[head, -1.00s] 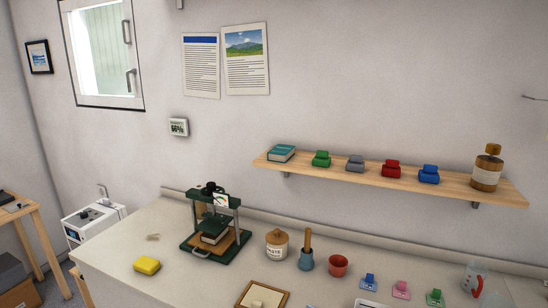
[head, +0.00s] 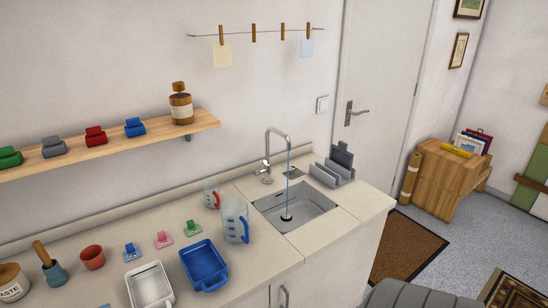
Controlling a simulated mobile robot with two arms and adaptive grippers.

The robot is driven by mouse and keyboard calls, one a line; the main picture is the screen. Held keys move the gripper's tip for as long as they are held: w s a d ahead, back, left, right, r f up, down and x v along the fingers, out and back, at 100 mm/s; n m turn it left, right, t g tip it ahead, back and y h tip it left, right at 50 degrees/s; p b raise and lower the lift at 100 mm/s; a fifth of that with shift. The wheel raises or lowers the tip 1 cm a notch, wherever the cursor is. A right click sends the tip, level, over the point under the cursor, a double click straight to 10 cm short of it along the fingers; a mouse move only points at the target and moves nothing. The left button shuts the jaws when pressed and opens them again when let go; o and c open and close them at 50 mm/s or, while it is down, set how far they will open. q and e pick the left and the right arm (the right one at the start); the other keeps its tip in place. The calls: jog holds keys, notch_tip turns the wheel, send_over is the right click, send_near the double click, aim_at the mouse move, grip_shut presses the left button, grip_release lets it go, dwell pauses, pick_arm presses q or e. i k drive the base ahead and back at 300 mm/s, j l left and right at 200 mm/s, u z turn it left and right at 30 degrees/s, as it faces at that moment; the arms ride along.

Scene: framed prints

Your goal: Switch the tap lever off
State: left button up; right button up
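The tap (head: 274,150) stands behind the sink at the back of the counter, a chrome gooseneck with its spout over the basin. Its small lever (head: 262,166) is at the left side of the tap body; its exact position is too small to tell. A thin blue stream of water (head: 289,170) falls from the spout into the square steel sink (head: 305,213), onto the dark drain (head: 287,217). Neither of my grippers shows in the head view.
A measuring jug with a blue handle (head: 234,220) and a smaller red-handled jug (head: 211,195) stand left of the sink. A blue tray (head: 205,266) and a white tray (head: 149,286) lie nearer. A grey rack (head: 335,168) stands right of the tap. The wooden shelf (head: 110,143) hangs left.

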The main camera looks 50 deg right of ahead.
aim_at(258, 173)
jog(key=z, duration=1.5)
jog(key=l+z, duration=0.2)
jog(key=l, duration=0.1)
